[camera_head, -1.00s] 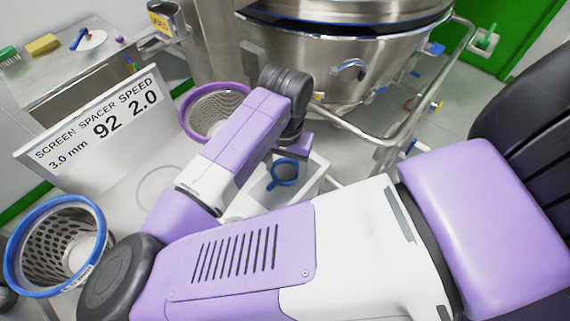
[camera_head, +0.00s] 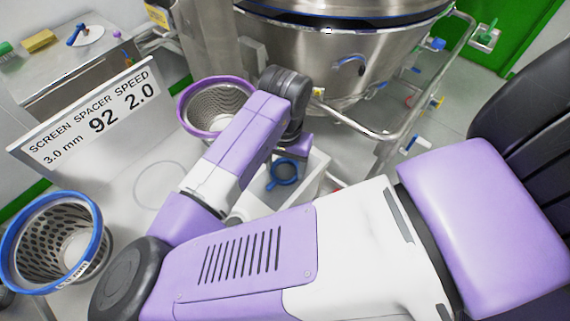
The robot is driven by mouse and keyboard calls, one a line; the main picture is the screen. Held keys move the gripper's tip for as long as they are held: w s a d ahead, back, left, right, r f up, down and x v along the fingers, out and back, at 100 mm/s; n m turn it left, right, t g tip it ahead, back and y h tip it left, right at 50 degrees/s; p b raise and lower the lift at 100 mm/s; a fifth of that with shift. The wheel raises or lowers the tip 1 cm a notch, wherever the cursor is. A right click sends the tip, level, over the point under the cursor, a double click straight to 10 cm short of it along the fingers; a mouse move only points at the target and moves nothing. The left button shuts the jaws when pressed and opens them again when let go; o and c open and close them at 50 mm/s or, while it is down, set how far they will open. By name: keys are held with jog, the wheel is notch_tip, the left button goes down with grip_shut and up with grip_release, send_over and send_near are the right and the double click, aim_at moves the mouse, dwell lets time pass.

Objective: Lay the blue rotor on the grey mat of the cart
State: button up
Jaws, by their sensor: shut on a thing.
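The blue rotor (camera_head: 285,172) shows as a blue ring with a short arm, just below my wrist. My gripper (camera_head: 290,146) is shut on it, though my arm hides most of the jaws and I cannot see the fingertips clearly. The rotor shows against the inside of an open white bin (camera_head: 318,172); I cannot tell how high above the bin it hangs. I cannot make out a grey mat or say which surface is the cart.
A blue-rimmed screen basket (camera_head: 18,262) and a purple-rimmed one (camera_head: 183,112) stand on the white worktop (camera_head: 125,200) by a sign (camera_head: 90,122). A steel vessel (camera_head: 335,75) with tube rails (camera_head: 400,130) is behind. A steel bench (camera_head: 85,62) holds small tools at upper left.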

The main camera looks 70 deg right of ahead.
aim_at(285, 174)
jog(key=o, duration=1.8)
notch_tip(285, 174, up, 8)
jog(key=shift+d+f, duration=0.1)
